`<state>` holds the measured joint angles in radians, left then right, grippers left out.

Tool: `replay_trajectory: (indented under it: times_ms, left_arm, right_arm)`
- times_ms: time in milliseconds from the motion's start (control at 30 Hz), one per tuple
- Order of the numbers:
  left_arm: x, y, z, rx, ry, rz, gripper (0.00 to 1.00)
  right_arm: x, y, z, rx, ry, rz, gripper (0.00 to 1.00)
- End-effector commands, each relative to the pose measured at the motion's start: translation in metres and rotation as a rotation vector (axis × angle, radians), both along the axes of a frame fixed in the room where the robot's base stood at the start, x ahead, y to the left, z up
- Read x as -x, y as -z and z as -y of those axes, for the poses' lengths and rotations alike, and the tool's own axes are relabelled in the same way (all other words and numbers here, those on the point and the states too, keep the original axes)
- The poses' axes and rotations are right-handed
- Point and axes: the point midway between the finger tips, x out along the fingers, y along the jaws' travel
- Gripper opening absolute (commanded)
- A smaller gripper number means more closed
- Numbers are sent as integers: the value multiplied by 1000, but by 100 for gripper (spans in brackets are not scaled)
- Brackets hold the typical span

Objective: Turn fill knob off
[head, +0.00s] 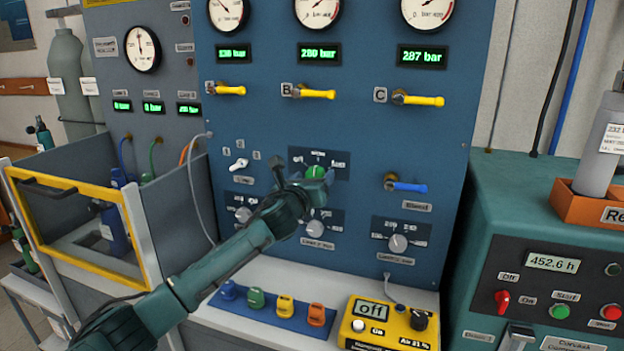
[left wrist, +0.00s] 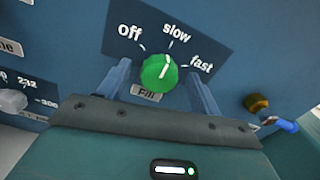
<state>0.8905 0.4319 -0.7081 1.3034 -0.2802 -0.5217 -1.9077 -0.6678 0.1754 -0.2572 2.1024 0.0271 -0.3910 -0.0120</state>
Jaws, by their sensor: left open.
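The green fill knob (head: 316,172) sits on the blue panel, partly behind my left gripper in the head view. In the left wrist view the knob (left wrist: 159,73) shows its white mark pointing up and slightly right, near "slow", with "off" to the left and "fast" to the right. My left gripper (left wrist: 160,82) is open, with one finger on each side of the knob. I cannot tell whether the fingers touch it. In the head view the left gripper (head: 305,185) reaches the panel from the lower left. My right gripper is not in view.
Yellow-handled valves (head: 317,94) line the panel above, and a blue-handled bleed valve (head: 408,186) is to the right. Grey regulator knobs (head: 397,243) sit below. A yellow-framed guard (head: 75,255) is at left.

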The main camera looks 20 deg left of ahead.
Motion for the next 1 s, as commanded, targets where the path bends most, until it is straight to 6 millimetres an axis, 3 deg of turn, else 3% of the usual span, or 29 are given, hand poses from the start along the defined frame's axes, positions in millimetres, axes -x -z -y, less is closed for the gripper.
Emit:
replay_trajectory:
  times_ms: [133,667,1000]
  left_arm:
    - [0,0,0,0,0,0,63]
    - [0,0,0,0,-1,0,20]
    - [0,0,0,55,0,-3,20]
  right_arm:
    - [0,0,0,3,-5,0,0]
    - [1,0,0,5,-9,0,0]
    - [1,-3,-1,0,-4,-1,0]
